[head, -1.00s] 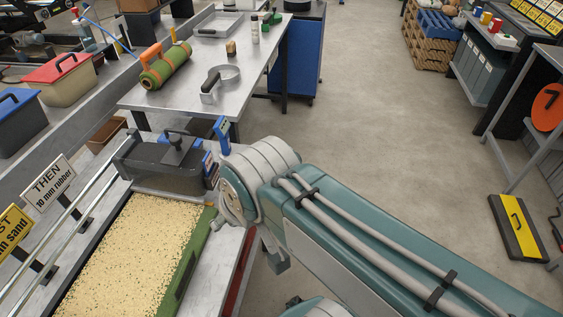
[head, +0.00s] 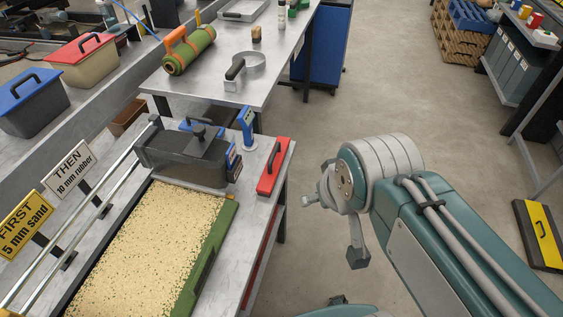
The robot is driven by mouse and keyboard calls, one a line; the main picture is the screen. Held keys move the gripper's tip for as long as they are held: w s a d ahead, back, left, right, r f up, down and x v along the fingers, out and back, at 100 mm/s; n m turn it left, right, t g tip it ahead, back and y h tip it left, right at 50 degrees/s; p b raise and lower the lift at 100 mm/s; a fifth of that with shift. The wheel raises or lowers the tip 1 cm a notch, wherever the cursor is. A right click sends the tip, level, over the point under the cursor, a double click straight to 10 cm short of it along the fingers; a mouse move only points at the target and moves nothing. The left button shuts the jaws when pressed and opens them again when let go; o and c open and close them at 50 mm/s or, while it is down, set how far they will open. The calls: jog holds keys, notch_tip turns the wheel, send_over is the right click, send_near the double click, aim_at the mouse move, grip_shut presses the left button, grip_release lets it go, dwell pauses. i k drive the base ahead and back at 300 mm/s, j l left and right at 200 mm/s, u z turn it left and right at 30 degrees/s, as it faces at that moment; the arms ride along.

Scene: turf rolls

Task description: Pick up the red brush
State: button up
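The red brush (head: 272,166) is a flat red block with a black handle on top. It lies on the right edge of the metal work table (head: 262,212), beside the blue-handled tool and the turf tray. My gripper (head: 340,225) is at the end of my grey and teal arm, over the floor to the right of the brush and apart from it. Only part of the gripper shows, so its opening is unclear. I see nothing held in it.
A dark hopper (head: 187,155) and a blue-handled tool (head: 247,128) stand just left of the brush. The tray's green edge (head: 208,255) runs along the table. A second table (head: 205,85) is behind. The floor to the right is mostly clear.

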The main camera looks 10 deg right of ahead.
aim_at(265, 186)
jog(key=u, duration=1.45)
jog(key=z, duration=1.45)
jog(key=i+l+u, duration=0.35)
jog(key=l, duration=0.25)
jog(key=i+l+u, duration=0.35)
jog(key=l, duration=0.35)
jog(key=i+l+u, duration=0.15)
jog(key=l, duration=0.2)
